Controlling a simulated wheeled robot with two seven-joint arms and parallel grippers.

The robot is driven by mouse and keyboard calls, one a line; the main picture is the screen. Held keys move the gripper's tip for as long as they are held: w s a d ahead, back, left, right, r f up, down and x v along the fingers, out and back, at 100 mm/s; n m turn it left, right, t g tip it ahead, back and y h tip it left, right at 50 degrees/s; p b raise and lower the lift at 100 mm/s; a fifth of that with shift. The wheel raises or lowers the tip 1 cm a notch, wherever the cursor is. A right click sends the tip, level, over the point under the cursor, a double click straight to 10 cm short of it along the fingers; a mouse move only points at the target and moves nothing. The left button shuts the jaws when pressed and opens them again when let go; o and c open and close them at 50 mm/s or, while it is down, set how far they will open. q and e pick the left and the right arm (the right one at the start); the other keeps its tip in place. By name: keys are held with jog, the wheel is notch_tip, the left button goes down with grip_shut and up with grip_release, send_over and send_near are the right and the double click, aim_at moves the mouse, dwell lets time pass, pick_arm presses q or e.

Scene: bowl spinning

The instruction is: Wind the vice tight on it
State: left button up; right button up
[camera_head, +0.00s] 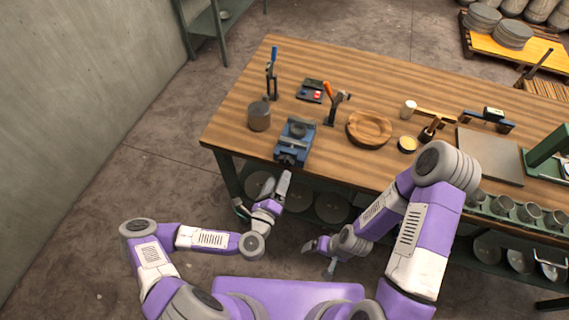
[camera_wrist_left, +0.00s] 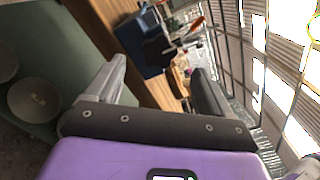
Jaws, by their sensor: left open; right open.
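The blue vice (camera_head: 295,143) is at the table's near left edge, with its dark screw end facing me. A dark round piece (camera_head: 298,130) sits at its jaws; I cannot tell how firmly it is held. My left gripper (camera_head: 285,180) is open and empty just in front of the vice's screw end, beyond the table edge. In the left wrist view, its open fingers (camera_wrist_left: 157,72) frame the space before the blue vice (camera_wrist_left: 143,48). The screw handle is not clear in either view. My right gripper (camera_head: 320,254) is open and empty, low in front of the table.
On the wooden table (camera_head: 235,128), a grey-brown canister (camera_head: 259,117) stands left of the vice. Bowls sit on the shelf below. The floor before the table is clear.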

aim_at(285, 163)
pick_arm(q)
jog(key=x, duration=0.7)
jog(key=shift+s+p, duration=0.1)
jog(key=shift+p, duration=0.2)
jog(key=c, duration=1.1)
